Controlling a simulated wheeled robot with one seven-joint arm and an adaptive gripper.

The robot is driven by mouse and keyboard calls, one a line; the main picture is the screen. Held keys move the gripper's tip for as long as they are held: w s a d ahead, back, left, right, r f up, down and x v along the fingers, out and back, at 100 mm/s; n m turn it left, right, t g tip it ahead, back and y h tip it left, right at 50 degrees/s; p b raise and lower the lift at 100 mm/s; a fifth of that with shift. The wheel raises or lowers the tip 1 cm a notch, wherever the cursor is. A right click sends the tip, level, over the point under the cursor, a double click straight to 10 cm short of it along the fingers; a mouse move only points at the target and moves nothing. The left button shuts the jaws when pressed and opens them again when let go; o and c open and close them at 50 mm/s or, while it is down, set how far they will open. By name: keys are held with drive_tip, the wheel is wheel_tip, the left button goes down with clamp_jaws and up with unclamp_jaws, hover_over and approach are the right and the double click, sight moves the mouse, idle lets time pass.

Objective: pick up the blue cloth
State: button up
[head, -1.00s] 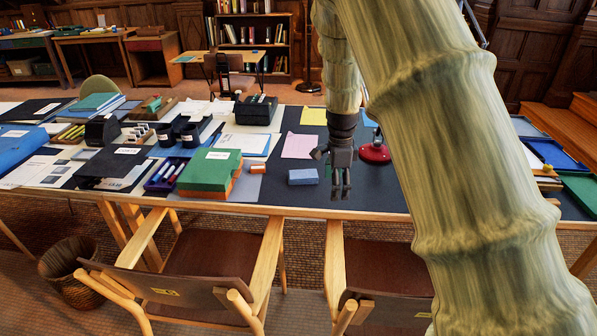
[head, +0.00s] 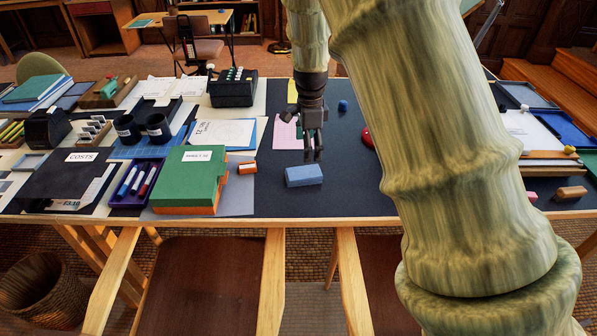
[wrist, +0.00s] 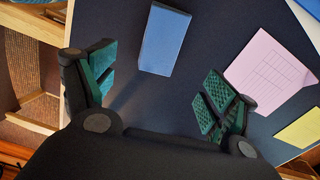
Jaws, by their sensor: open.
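The blue cloth (head: 304,176) looks like a flat-sided, folded blue block. It lies on the dark mat (head: 345,190) near the table's front edge. In the wrist view the cloth (wrist: 166,40) lies ahead, beyond the fingertips and between their lines. My gripper (head: 314,153) points down just behind the cloth's right end in the head view. In the wrist view my gripper (wrist: 158,88) is open, its green-padded fingers wide apart with nothing between them. The gripper and the cloth appear apart.
A green box (head: 187,180) and an orange-and-white eraser-like piece (head: 247,168) stand left of the cloth. A pink sheet (head: 287,132) lies behind it. A red object (head: 367,137) is partly hidden by my arm. Chairs stand at the front edge.

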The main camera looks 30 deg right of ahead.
sight(307, 171)
drive_tip(key=shift+s+f, duration=0.7)
drive_tip(key=w+f, duration=0.1)
drive_tip(key=f, duration=0.1)
drive_tip(key=w+f, duration=0.1)
drive_tip(key=shift+f, duration=0.4)
drive_tip(key=shift+s+f, duration=0.3)
drive_tip(key=shift+s, duration=0.1)
drive_tip(key=f, duration=0.4)
drive_tip(key=shift+w+p, duration=0.25)
drive_tip(key=shift+p, duration=0.15)
drive_tip(key=shift+s+a+r, duration=0.1)
drive_tip(key=shift+s, duration=0.1)
drive_tip(key=shift+w, duration=0.1)
drive_tip(key=c, duration=1)
